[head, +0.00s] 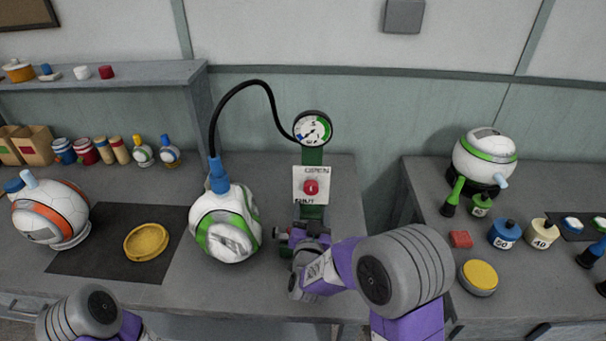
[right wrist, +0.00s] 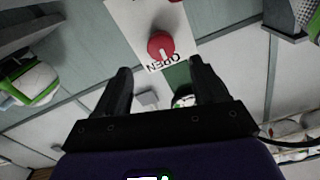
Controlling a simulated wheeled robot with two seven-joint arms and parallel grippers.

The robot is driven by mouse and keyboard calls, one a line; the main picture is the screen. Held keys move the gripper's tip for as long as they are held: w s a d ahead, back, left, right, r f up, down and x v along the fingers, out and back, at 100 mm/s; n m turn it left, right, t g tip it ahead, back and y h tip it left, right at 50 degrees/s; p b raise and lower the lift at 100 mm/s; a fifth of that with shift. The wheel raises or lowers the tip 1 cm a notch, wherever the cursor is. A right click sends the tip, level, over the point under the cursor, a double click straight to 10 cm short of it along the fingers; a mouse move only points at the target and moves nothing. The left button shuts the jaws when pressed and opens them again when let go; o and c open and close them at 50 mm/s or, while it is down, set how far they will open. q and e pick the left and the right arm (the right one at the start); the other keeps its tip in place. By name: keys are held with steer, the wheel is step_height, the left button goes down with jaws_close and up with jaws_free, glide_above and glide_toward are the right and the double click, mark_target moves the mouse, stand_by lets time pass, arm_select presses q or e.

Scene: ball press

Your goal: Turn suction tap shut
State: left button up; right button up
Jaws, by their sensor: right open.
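The suction tap is a red round knob (head: 310,187) on a white plate (head: 323,174) marked OPEN above and SHUT below. In the right wrist view the knob (right wrist: 160,45) has a pale mark on the side near the word OPEN. My right gripper (head: 296,234) is below the plate, apart from the knob. In the right wrist view the right gripper (right wrist: 161,78) is open and empty, with the knob beyond its fingertips. Only part of my left arm shows at the lower left; its gripper is out of view.
A dial gauge (head: 313,128) sits above the plate. A black hose (head: 240,88) runs from it to a dented white-green ball (head: 226,222) left of my right gripper. A yellow dish (head: 147,242) lies on a dark mat. Another white-green ball (head: 485,155) stands on the right counter.

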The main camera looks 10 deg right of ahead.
mark_target(311, 190)
steer(key=x, duration=0.6)
steer(key=shift+r+b, duration=0.1)
steer(key=shift+b, duration=0.3)
steer(key=shift+x, duration=0.75)
steer(key=shift+c, duration=0.3)
steer(key=c, duration=1)
